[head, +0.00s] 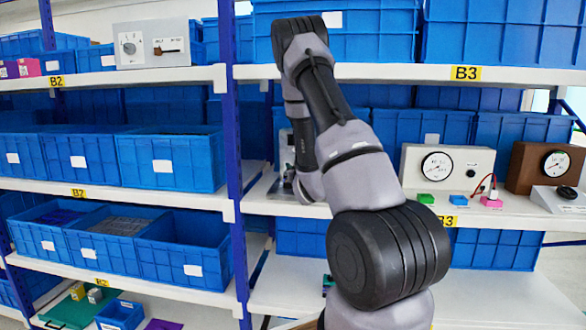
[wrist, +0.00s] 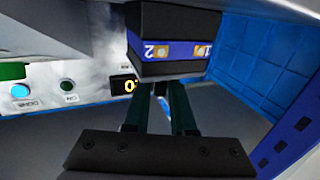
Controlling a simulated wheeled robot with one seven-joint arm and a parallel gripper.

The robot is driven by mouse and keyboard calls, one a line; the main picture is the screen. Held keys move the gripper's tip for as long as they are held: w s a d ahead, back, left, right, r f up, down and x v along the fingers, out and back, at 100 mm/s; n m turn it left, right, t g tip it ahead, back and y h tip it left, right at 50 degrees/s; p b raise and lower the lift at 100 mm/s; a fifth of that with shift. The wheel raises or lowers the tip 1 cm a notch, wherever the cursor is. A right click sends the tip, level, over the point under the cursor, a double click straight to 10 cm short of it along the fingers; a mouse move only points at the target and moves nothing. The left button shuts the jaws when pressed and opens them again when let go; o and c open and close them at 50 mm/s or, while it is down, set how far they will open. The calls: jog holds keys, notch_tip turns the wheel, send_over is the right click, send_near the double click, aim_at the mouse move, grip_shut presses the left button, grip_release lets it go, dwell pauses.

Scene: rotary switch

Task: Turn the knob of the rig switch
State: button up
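In the wrist view, a pale panel (wrist: 60,85) carries a green button, a light blue lamp marked DONE, a dark button marked ON and a small black plate with a yellow 0. A black block (wrist: 175,20) with a blue band marked 2 and 1 stands in front of my gripper (wrist: 158,88). My two dark green fingers are apart along the part that shows; their tips are hidden at the block. I cannot tell whether they touch or hold the knob. In the head view, my gripper (head: 285,185) is at the middle shelf, partly hidden by my arm, beside a grey panel (head: 284,140).
Blue bins fill most of the shelves. A gauge box (head: 447,168) with small coloured blocks stands right of my arm on the middle shelf. A blue upright (head: 232,130) is just left. A grey box with a dial (head: 152,44) stands on the upper left shelf.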

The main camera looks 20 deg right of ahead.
grip_shut()
jog(key=shift+h, duration=0.3)
jog(key=m+g+h, duration=0.1)
jog(key=m+h, duration=0.1)
jog(key=h, duration=0.1)
jog(key=shift+w+a+m, duration=0.1)
jog(key=shift+a+m, duration=0.05)
jog(key=shift+m, duration=0.15)
jog(key=shift+m+g+h, duration=0.8)
jog(key=shift+m+h, duration=0.1)
jog(key=shift+h, duration=0.4)
jog(key=o, duration=0.5)
grip_release()
jog(key=shift+o, duration=0.2)
